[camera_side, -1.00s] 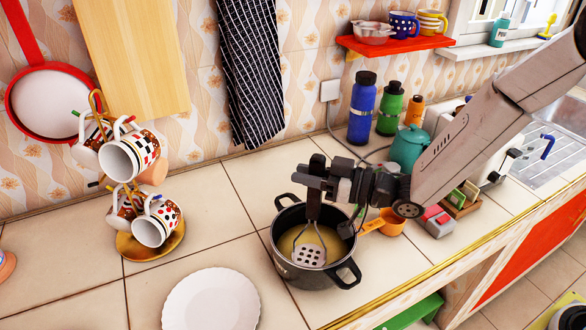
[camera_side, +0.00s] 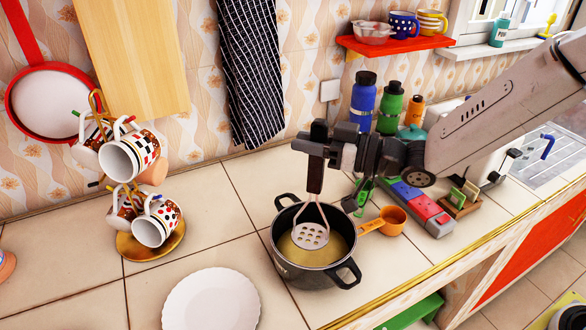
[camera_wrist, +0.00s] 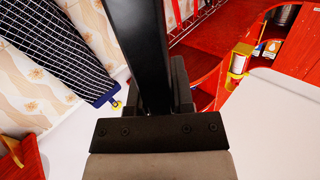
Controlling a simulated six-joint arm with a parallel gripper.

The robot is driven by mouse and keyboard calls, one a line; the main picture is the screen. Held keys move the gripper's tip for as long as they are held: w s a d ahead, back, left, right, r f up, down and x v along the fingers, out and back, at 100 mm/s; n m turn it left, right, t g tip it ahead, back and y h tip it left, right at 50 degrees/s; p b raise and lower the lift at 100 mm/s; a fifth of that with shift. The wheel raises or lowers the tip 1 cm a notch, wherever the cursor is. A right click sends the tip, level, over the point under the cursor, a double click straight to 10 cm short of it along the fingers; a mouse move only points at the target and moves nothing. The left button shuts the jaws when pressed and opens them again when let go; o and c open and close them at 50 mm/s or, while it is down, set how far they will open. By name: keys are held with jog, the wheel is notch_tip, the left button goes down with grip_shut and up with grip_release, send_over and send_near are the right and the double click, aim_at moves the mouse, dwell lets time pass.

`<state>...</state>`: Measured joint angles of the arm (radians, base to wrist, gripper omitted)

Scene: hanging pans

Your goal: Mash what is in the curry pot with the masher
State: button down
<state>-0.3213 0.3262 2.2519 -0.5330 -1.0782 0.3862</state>
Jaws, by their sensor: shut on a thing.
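The dark curry pot (camera_side: 284,269) stands on the tiled counter with yellowish contents (camera_side: 328,253) inside. My gripper (camera_side: 316,150) is above the pot, shut on the dark handle of the masher (camera_side: 311,236). The masher hangs nearly upright, its pale perforated head over the pot's opening. I cannot tell whether the head touches the contents. In the wrist view the dark masher handle (camera_wrist: 147,50) rises between my fingers; its head is hidden there.
An orange measuring cup (camera_side: 392,221) sits right of the pot. A white plate (camera_side: 212,300) lies at front left, and a mug tree (camera_side: 150,247) stands at far left. A blue bottle (camera_side: 363,98) and others stand behind my arm.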

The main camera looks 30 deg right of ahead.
notch_tip(320, 180, up, 3)
jog(key=shift+r, duration=0.15)
dwell(0.3)
